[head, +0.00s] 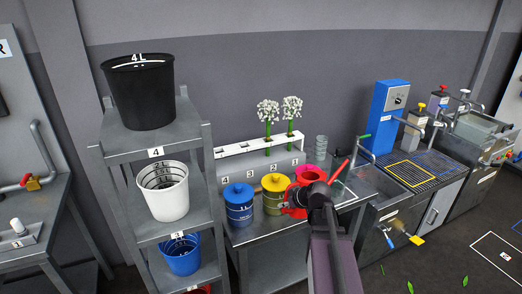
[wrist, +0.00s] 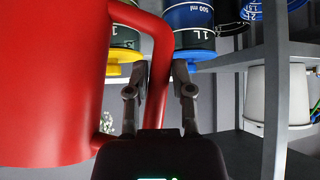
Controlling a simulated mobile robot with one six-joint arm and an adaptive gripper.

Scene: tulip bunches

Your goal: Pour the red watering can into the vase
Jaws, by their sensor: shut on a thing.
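The red watering can (head: 310,174) is in front of the steel counter in the head view, with its thin spout pointing up and right. In the wrist view its red body (wrist: 50,90) fills the left side, with its handle (wrist: 162,45) at the right. My gripper (wrist: 159,88) is shut on the handle. In the head view my gripper (head: 297,197) is partly hidden against the can. A clear ribbed glass vessel (head: 321,148), possibly the vase, stands behind the can near the sink. I cannot tell whether the can holds water.
Blue (head: 239,206) and yellow-lidded (head: 275,194) canisters stand left of the can. White flowers (head: 280,112) stand in a white rack (head: 240,146) behind. A shelf (head: 196,225) with black, white and blue buckets is at the left. A sink (head: 376,186) and blue dispenser (head: 385,120) are right.

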